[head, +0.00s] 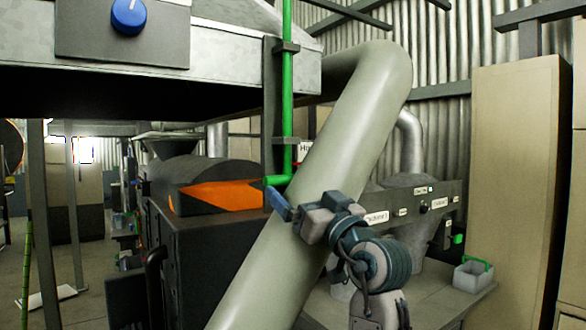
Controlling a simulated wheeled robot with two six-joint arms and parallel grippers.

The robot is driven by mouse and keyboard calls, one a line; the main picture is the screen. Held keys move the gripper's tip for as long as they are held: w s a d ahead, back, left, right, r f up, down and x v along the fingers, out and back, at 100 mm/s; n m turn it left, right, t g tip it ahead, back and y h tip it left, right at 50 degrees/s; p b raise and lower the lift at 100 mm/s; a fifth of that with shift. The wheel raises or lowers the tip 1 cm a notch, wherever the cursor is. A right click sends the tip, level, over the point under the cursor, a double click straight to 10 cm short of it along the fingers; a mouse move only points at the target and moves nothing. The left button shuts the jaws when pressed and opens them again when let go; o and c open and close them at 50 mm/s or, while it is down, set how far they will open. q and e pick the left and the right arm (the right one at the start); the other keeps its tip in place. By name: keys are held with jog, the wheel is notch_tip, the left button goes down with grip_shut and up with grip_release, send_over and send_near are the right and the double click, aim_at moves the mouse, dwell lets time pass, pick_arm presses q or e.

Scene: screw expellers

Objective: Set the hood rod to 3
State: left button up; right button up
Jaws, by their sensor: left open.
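The green hood rod (287,110) hangs upright at the front right corner of the grey metal hood (225,50). It passes through dark brackets, and its lower end bends left into a short green handle (275,180). A white label (304,151) beside the rod starts with "H"; the pale pipe hides the rest, and I can read no position numbers. My left gripper (288,205) is open, just below and right of the handle, with its blue finger close under it. I cannot tell whether they touch. My right gripper is not in view.
A thick pale pipe (345,130) slants behind my gripper. A blue knob (129,16) is on the hood. A dark machine with an orange panel (213,196) stands at left. A labelled control panel (405,207) and a green-handled bin (473,275) are at right.

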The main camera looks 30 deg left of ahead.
aim_at(290, 182)
pick_arm(q)
jog(key=shift+p+x, duration=0.75)
jog(key=shift+x, duration=1.3)
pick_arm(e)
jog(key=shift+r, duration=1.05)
pick_arm(q)
jog(key=shift+f, duration=0.1)
jog(key=c, duration=1.1)
pick_arm(e)
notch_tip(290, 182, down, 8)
jog(key=b, duration=0.8)
pick_arm(q)
notch_tip(290, 182, down, 13)
jog(key=b, duration=0.4)
jog(key=shift+r, duration=0.25)
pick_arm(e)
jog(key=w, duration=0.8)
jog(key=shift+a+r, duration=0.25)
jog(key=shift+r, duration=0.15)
pick_arm(q)
jog(key=o, duration=1.1)
jog(key=shift+d, duration=0.1)
